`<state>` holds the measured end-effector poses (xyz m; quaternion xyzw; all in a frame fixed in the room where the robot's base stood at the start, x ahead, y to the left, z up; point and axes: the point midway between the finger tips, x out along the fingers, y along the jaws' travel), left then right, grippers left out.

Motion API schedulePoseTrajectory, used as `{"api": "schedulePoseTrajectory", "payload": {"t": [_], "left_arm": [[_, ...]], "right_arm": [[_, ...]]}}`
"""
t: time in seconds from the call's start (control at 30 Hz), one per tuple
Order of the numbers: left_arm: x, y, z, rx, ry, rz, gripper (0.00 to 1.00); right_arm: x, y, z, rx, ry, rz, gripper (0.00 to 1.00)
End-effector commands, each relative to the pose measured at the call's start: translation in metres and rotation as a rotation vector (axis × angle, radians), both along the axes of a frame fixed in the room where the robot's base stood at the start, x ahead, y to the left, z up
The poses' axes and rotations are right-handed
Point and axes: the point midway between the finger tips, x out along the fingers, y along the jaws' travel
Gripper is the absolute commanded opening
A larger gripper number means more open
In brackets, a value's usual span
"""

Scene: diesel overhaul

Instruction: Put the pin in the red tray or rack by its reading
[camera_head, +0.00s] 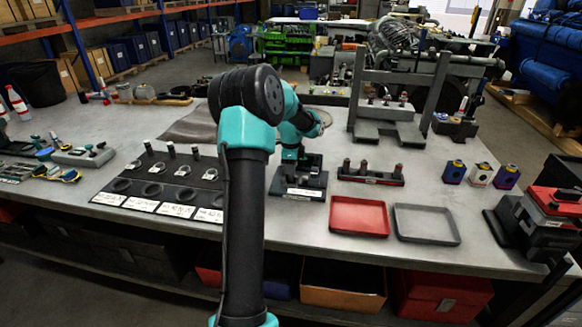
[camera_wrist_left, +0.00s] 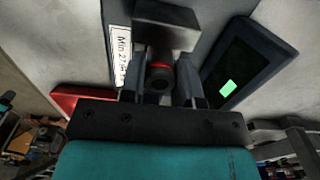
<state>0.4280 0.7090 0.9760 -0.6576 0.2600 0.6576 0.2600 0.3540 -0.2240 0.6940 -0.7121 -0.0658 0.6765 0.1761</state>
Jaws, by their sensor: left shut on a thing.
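My left gripper (camera_head: 291,160) is over a black measuring stand (camera_head: 312,182) in the middle of the bench. In the left wrist view the gripper (camera_wrist_left: 160,85) is shut on a dark pin (camera_wrist_left: 159,82) with a red band, seen end-on. The stand carries a white label (camera_wrist_left: 121,58) beginning "Min 27" and a dark display (camera_wrist_left: 240,62) with a lit green patch; I cannot read a number on it. The red tray (camera_head: 358,216) lies empty in front and to the right of the stand. The rack (camera_head: 371,178) behind that tray holds upright pins. My right gripper is not in view.
An empty grey tray (camera_head: 427,224) lies right of the red one. A black mat (camera_head: 130,190) with rings, pins and labels is at the left. A grey metal frame (camera_head: 398,125) stands behind the rack. Small coloured blocks (camera_head: 480,175) stand at the right.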

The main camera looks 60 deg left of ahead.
Motion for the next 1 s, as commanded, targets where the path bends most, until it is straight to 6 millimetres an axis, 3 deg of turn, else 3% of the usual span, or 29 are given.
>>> {"api": "schedulePoseTrajectory", "payload": {"t": [0.17,1.0], "left_arm": [[0.0,0.0,0.001,0.001,-0.001,0.0,0.02],[0.0,0.0,0.029,0.001,-0.001,0.0,0.02]], "right_arm": [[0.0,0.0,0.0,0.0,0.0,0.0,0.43],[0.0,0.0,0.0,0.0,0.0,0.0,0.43]]}}
